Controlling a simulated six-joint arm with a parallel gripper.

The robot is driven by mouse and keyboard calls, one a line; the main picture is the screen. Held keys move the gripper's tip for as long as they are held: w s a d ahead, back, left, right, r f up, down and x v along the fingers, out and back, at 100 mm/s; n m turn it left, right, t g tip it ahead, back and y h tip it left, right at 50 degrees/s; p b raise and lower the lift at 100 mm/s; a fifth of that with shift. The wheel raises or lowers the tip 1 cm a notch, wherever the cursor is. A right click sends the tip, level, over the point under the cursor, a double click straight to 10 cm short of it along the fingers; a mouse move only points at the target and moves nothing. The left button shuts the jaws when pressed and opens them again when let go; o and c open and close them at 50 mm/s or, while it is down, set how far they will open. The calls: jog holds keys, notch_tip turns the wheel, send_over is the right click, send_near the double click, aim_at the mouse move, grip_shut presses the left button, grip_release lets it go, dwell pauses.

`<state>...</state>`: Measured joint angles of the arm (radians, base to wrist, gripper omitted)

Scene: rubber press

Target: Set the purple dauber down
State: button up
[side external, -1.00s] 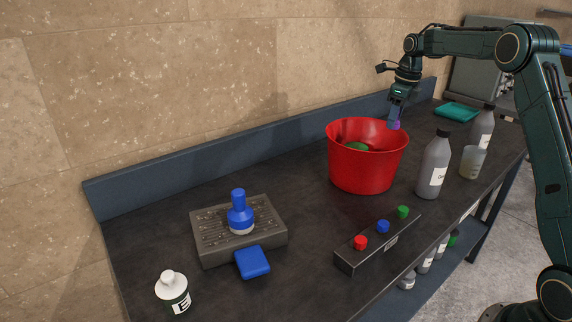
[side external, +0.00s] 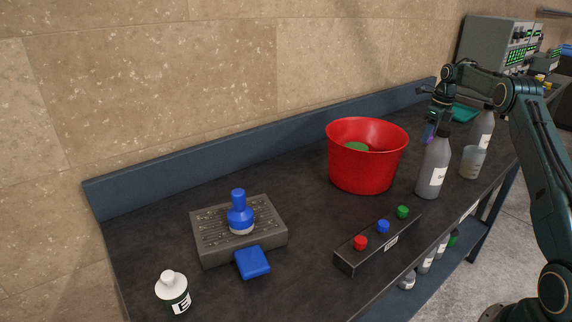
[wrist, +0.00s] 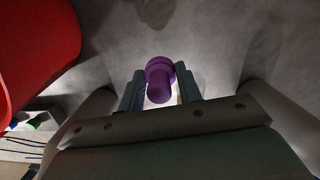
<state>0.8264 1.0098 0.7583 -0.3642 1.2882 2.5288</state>
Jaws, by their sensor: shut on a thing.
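The purple dauber (wrist: 160,80) is between the two fingers of my gripper (wrist: 160,88) in the wrist view. My gripper is shut on it. In the side external view my gripper (side external: 430,132) hangs over the bench to the right of the red bucket, behind the grey bottle (side external: 434,165). Only a little of the purple dauber (side external: 429,138) shows there. I cannot tell from these views whether it touches the bench top.
The red bucket (side external: 366,170) with something green inside stands close by and fills the upper left of the wrist view. More bottles and a teal pad (side external: 464,113) are near. A blue dauber (side external: 239,213) stands on a grey grate (side external: 268,236).

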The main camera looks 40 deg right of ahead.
aim_at(420, 163)
jog(key=shift+f, duration=4.05)
jog(key=shift+f, duration=0.1)
jog(key=o, duration=1)
jog(key=r, duration=0.4)
jog(key=s+r, duration=0.1)
jog(key=r, duration=0.7)
jog(key=shift+s+d, duration=0.15)
jog(key=shift+s, duration=0.1)
